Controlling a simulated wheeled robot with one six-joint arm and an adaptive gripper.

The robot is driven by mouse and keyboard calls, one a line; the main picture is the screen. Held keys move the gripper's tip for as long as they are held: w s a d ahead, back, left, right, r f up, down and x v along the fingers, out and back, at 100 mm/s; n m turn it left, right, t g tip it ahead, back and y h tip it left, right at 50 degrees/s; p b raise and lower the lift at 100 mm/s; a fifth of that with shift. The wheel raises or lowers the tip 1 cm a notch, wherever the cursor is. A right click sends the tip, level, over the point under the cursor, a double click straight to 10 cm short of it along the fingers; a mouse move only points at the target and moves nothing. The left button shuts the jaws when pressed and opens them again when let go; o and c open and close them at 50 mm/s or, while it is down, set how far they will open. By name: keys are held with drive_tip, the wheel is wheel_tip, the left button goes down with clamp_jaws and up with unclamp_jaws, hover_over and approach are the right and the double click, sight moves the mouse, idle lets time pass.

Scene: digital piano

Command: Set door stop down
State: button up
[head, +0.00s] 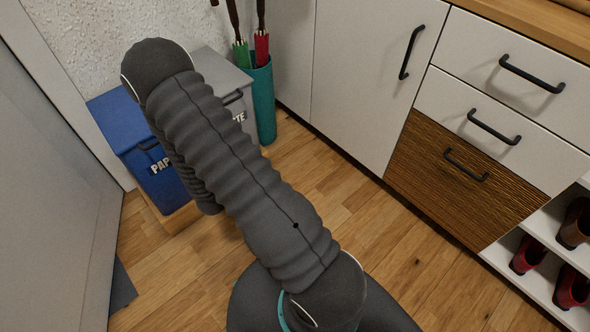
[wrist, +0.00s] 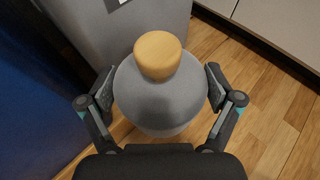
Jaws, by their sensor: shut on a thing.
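The door stop (wrist: 160,95) is a rounded grey body with a light wooden knob on top, seen from above in the wrist view. My gripper (wrist: 163,88) is shut on it, with one finger against its left side and one against its right. The door stop looks upright. Its base is mostly hidden below its wide body, so I cannot tell whether it touches the floor. In the head view my dark arm hides the gripper and the door stop.
A blue paper bin (head: 165,176) and a grey bin (head: 222,75) stand behind my arm. A teal umbrella holder (head: 264,105) is beside them. White cabinets (head: 365,70) and a shoe shelf (head: 545,285) line the right. Wooden floor (head: 345,210) is clear in the middle.

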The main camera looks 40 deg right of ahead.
drive_tip(key=s+d+f+m+g+h+b, duration=0.2)
drive_tip(key=s+d+f+m+g, duration=0.15)
drive_tip(key=d, duration=0.65)
drive_tip(key=s+d+f+m+g+h+b, duration=0.1)
drive_tip(key=s+d+f+m+g+b, duration=0.3)
drive_tip(key=d, duration=0.6)
drive_tip(key=s+d+f+m+g+h, duration=0.2)
drive_tip(key=d+f, duration=0.3)
drive_tip(key=d, duration=0.6)
drive_tip(key=shift+w+a+f+b, duration=0.35)
drive_tip(key=shift+w+f+b, duration=0.1)
drive_tip(key=shift+w+f, duration=1.4)
drive_tip(key=shift+w+a+f+b, duration=0.4)
drive_tip(key=shift+w+f, duration=1.4)
drive_tip(key=shift+w, duration=0.15)
drive_tip(key=shift+w+a+f+b, duration=0.35)
drive_tip(key=shift+w+f+b, duration=0.1)
drive_tip(key=shift+w+f, duration=1.4)
drive_tip(key=o, duration=1.4)
drive_tip(key=shift+f+n, duration=0.2)
drive_tip(key=shift+n, duration=0.05)
drive_tip(key=shift+o, duration=0.6)
drive_tip(key=shift+r, duration=0.15)
